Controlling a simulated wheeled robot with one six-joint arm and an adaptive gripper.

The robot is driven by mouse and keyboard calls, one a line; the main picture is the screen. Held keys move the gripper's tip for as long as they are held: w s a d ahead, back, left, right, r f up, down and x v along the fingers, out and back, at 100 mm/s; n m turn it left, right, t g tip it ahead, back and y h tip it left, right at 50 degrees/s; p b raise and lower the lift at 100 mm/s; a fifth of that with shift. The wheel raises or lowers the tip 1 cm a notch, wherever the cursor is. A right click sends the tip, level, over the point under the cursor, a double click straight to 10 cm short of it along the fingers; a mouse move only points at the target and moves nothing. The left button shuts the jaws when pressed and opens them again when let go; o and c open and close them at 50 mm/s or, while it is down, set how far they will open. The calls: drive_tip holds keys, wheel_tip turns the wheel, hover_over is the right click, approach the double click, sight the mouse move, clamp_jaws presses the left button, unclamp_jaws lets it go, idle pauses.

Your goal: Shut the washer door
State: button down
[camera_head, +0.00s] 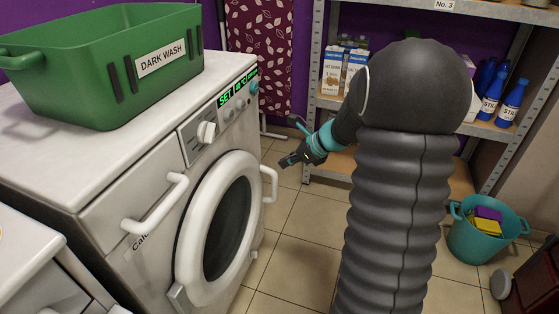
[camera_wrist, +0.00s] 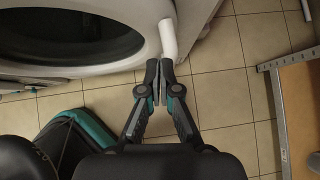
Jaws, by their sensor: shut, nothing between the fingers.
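The white washer (camera_head: 120,215) stands at the left. Its round door, a white ring (camera_head: 190,245) around dark glass, is on the front face and looks close to it; I cannot tell whether it is latched or slightly ajar. The door's white handle (camera_head: 271,184) sticks out at the door's right edge, and it also shows in the wrist view (camera_wrist: 168,40). My gripper (camera_head: 285,161) is shut and empty, a little right of the handle. In the wrist view my gripper's fingertips (camera_wrist: 160,68) are together just below the handle's end; I cannot tell whether they touch.
A green "DARK WASH" basket (camera_head: 100,65) sits on the washer. A metal shelf (camera_head: 318,100) with boxes and blue bottles stands behind my arm. A teal bucket (camera_head: 480,243) is on the floor at the right. Tiled floor (camera_head: 300,235) before the door is clear.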

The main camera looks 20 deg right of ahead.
drive_tip(key=v, duration=1)
drive_tip(key=shift+w, duration=0.3)
drive_tip(key=shift+d, duration=0.15)
